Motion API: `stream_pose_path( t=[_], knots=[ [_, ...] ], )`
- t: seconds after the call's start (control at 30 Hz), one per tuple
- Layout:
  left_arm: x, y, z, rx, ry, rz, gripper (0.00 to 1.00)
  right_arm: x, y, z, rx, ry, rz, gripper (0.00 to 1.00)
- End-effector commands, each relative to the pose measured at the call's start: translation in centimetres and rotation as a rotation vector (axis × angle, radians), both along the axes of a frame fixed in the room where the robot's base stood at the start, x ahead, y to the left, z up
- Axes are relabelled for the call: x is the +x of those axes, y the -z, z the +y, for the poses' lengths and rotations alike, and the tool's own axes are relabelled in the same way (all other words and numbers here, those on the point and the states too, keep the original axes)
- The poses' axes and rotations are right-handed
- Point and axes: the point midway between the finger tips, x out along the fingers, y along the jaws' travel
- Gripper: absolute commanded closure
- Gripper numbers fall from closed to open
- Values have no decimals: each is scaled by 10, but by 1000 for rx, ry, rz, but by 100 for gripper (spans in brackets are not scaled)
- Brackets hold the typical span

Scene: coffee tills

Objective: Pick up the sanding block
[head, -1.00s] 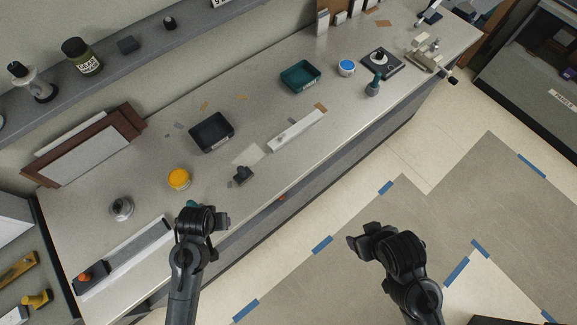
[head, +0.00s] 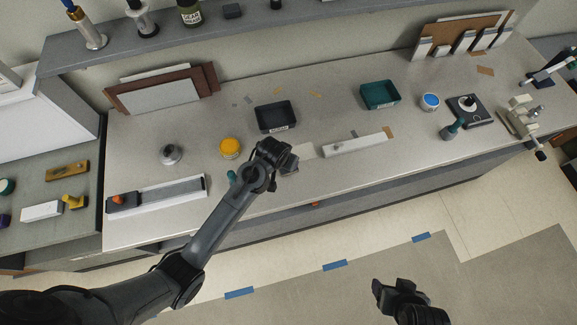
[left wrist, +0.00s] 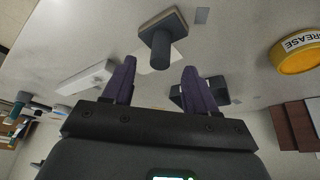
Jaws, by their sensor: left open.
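The sanding block (left wrist: 162,36) appears to be the dark flat block with an upright round handle in the left wrist view. It stands on the bench just beyond my left fingertips, its handle lined up with the gap between them. My left gripper (left wrist: 159,68) is open and empty, its two purple fingers apart.
A yellow grease tub (head: 230,148) and a black tray (head: 276,116) stand near the left gripper. A long white bar-shaped holder (head: 356,144) lies to the right, with a teal tray (head: 379,95) behind it. A long tray (head: 160,193) is at the left.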

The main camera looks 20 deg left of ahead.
Motion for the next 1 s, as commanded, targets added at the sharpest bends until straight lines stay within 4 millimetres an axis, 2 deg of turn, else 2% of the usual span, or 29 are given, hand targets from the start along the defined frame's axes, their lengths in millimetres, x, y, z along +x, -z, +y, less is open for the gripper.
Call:
stream_pose_path(
  t=[0.17, 0.5, 0.87, 1.0],
  knots=[
    [4, 9, 0, 0, 0, 3, 43, 0, -4, 0, 0, 0, 1, 32],
    [18, 43, -1, 1, 0, 2, 43, -1, -10, 0, 0, 0, 2, 32],
    [20, 49, -1, 1, 0, 0, 43, -1, -10, -1, -2, -1, 3, 32],
    [20, 49, -1, 1, 0, 0, 62, -1, -10, -1, -3, -1, 3, 32]
  ],
)
